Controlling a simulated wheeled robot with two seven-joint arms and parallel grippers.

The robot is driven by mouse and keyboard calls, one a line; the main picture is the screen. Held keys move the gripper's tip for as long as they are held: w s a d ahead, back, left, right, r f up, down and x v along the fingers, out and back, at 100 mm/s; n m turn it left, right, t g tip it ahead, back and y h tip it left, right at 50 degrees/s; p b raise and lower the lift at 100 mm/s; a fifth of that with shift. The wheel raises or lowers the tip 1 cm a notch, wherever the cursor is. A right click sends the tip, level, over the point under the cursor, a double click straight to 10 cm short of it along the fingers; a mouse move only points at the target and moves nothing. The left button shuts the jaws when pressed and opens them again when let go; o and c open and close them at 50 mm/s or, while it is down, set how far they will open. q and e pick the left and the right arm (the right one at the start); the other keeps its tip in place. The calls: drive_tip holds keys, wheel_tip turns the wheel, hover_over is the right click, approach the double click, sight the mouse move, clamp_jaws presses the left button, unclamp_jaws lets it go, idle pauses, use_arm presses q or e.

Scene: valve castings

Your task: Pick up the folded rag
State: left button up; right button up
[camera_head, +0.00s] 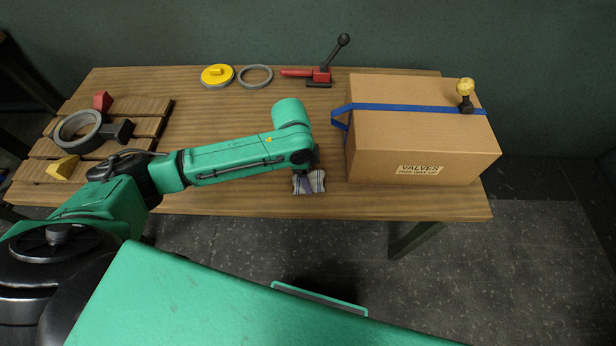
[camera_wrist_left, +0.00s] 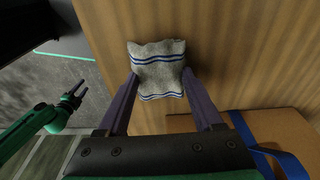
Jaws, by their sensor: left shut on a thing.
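The folded rag (camera_wrist_left: 158,72) is grey-white with blue stripes. In the wrist view it sits between the two purple fingers of my left gripper (camera_wrist_left: 165,100), which is shut on it. In the head view the rag (camera_head: 318,181) shows below my left wrist, near the front edge of the wooden table and left of the carton. I cannot tell whether it is clear of the table top. My right gripper (camera_wrist_left: 77,97) shows at the left of the wrist view, away from the table, with its fingers apart and empty.
A cardboard carton (camera_head: 420,150) with a blue strap and a yellow-knobbed part stands close right of the rag. A red clamp (camera_head: 320,76), a grey ring (camera_head: 255,77) and a yellow disc (camera_head: 217,76) lie at the back. A slatted pallet (camera_head: 150,107) with several parts is left.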

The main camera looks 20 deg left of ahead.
use_arm(q)
wheel_tip(320, 180, up, 20)
drive_tip(key=p, duration=0.1)
